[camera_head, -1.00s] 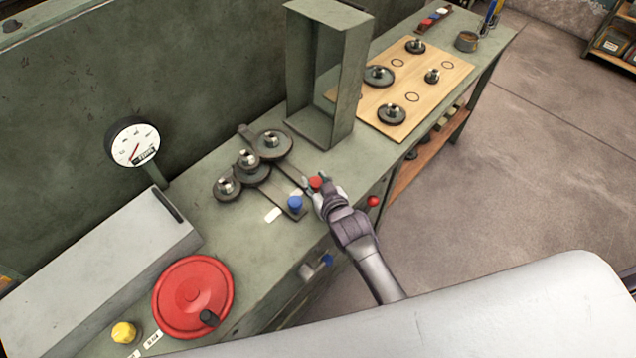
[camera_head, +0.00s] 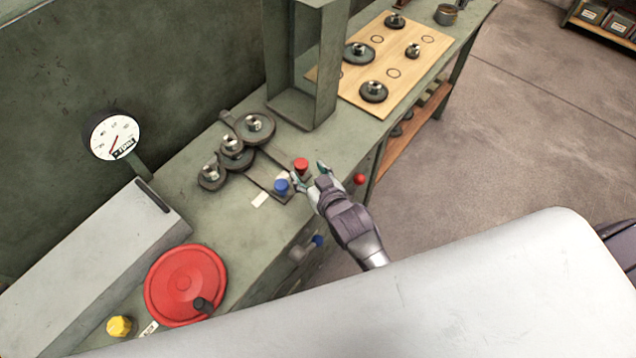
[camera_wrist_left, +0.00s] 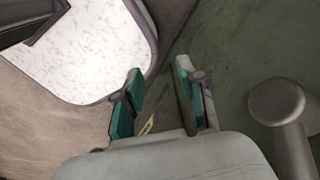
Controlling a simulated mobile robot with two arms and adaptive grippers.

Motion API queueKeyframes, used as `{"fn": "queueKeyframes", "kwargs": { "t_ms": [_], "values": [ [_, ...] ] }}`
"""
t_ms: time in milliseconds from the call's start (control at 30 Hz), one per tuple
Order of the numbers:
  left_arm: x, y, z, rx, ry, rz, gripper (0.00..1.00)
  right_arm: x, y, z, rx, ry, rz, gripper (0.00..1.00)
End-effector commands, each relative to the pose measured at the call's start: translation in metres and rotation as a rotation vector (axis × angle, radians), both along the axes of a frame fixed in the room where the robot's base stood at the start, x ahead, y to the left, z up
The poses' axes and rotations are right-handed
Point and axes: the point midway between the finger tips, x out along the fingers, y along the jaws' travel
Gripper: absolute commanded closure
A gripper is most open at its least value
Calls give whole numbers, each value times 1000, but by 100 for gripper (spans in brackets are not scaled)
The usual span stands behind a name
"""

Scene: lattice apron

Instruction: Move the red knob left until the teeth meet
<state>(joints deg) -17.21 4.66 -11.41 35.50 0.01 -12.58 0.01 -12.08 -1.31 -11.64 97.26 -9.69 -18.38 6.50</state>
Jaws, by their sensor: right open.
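The red knob (camera_head: 301,164) stands at the bench's front edge, right of the blue knob (camera_head: 281,186). Flat dark bars run from the knobs towards three dark gears: a front-left gear (camera_head: 211,175), a middle gear (camera_head: 233,150) and a back gear (camera_head: 255,126). The gears sit close together; I cannot tell whether all the teeth meet. My right gripper (camera_head: 309,179) is open, its fingertips just in front of the red knob, with the knob clear of the fingers. My left gripper (camera_wrist_left: 160,80) shows only in the left wrist view, its teal fingers apart with nothing between them.
A grey upright frame (camera_head: 312,70) stands behind the gears. A wooden board (camera_head: 420,60) with several gears lies beyond it. A red handwheel (camera_head: 178,285), a yellow knob (camera_head: 119,326) and a dial gauge (camera_head: 114,136) are at the left. A red ball (camera_head: 359,179) sticks out at the bench front.

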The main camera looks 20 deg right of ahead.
Motion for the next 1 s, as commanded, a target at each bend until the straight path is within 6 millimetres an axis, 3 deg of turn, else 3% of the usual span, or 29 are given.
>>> {"fn": "queueKeyframes", "kwargs": {
  "t_ms": [100,333,1000],
  "values": [
    [0,-1,0,-1,0,0,60,-25,-4,10,1,0,1,37],
    [0,-1,0,-1,-1,0,60,-54,-8,22,1,1,1,37],
    [1,-2,0,-2,-1,-1,60,-60,-9,25,1,0,0,37]
  ]
}}
